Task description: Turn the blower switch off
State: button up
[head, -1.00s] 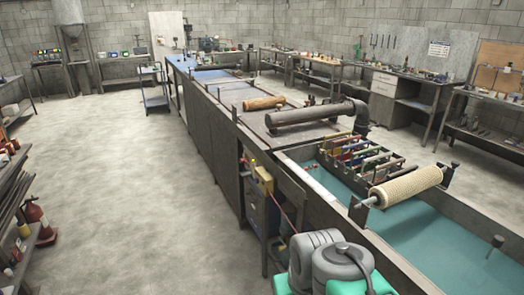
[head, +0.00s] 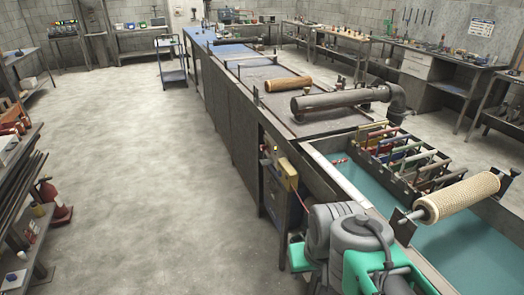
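A yellow box (head: 288,173) is fixed to the near end of the long dark bench's left side, with a red cord below it. A dark panel with small yellow marks (head: 276,149) sits just above and left of it. Which part is the blower switch, and its position, is too small to tell. A thick grey pipe (head: 340,101) lies across the bench top and bends down at its right end. My grey and green arm (head: 352,236) is folded at the bottom, short of the yellow box in the picture. My gripper's fingers do not show.
A blue-green tank (head: 450,240) with a rack of coloured bars (head: 408,160) and a mesh roller (head: 456,197) is at right. A shelf and a red fire extinguisher (head: 52,198) stand at left. The concrete floor (head: 150,180) between shelf and bench is clear.

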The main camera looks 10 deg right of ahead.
aim_at(263, 146)
jog(key=u, duration=0.5)
jog(key=i, duration=0.8)
jog(key=u, duration=1.05)
jog(key=i, duration=1.35)
jog(key=z, duration=0.3)
jog(key=i, duration=1.4)
jog(key=z, duration=0.8)
jog(key=i, duration=0.25)
jog(key=z, duration=0.25)
